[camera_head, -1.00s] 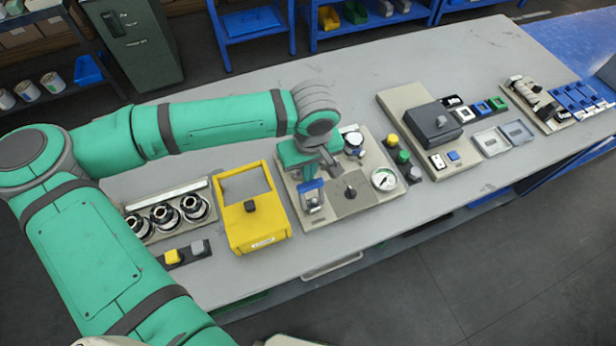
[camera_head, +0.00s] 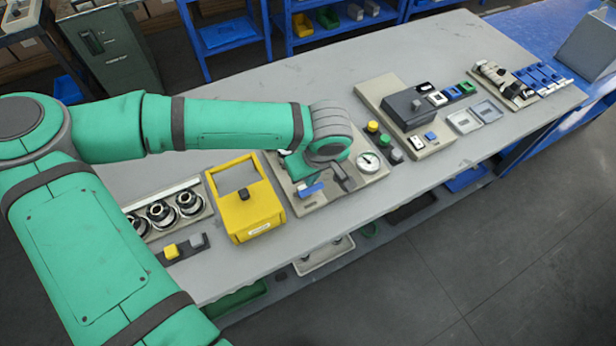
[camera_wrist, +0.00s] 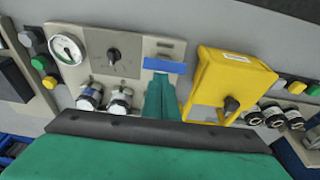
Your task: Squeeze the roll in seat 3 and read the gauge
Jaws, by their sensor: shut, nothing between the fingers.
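A beige test panel (camera_wrist: 138,80) carries a round white gauge (camera_wrist: 67,49), a black knob (camera_wrist: 114,54) and a blue bar (camera_wrist: 164,66). Two metallic cylinders (camera_wrist: 90,97) stand on the panel. My gripper (camera_wrist: 160,84) is shut and empty, its teal fingers pointing at the blue bar; contact cannot be told. In the head view the gauge (camera_head: 368,162) stands right of my wrist, and the blue bar (camera_head: 309,190) shows below it. My wrist hides the knob and fingertips there. Several dark-cored rolls (camera_head: 162,214) stand in the left rack. Seat numbers and the gauge reading are not legible.
A yellow box (camera_head: 245,207) stands just left of the panel. Yellow, green and grey buttons (camera_head: 383,140) are right of the gauge. A beige unit with a dark box (camera_head: 408,106) stands farther right. The bench front edge is clear.

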